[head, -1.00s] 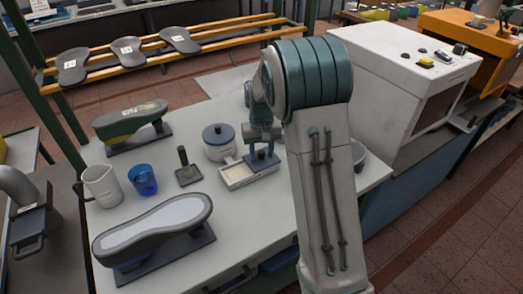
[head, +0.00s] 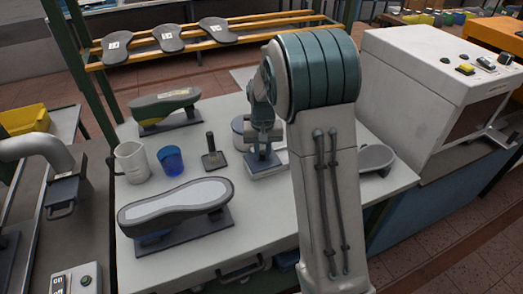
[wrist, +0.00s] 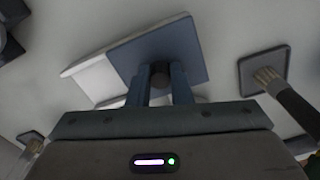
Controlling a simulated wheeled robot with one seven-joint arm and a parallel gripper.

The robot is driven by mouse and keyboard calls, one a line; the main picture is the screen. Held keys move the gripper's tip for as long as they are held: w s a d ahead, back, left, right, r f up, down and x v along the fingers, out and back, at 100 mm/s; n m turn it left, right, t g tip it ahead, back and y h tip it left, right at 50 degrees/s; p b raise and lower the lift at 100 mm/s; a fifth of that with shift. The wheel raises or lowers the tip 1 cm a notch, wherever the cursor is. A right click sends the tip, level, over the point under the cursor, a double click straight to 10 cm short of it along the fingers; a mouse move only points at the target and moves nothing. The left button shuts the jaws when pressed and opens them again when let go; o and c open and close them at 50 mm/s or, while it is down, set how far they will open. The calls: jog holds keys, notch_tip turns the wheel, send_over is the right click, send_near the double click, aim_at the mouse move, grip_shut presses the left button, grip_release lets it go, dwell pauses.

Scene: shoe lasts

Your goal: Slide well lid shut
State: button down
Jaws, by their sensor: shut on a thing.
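The well is a low white box on the bench; its bare pale part (wrist: 95,78) shows beside the lid in the wrist view. The flat blue-grey lid (wrist: 130,55) lies on the box, at its left end in the head view (head: 254,161). No open hollow shows in either view, though my fingers and arm hide some of the box. My gripper (wrist: 158,82) is shut on the lid's dark round knob (wrist: 159,70), from above. In the head view my gripper (head: 264,146) is partly hidden by my arm.
A brush on a dark square plate (head: 210,162) stands just left of the well. A blue cup (head: 172,162), a white jug (head: 131,162) and a shoe sole on a stand (head: 176,204) are further left.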

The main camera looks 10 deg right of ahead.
aim_at(261, 153)
jog(key=shift+a, duration=0.25)
jog(key=c, duration=1.3)
grip_release()
jog(key=shift+a, duration=0.15)
jog(key=shift+r, duration=0.15)
notch_tip(261, 153, up, 14)
jog(key=shift+f, duration=0.2)
jog(key=shift+s, duration=0.1)
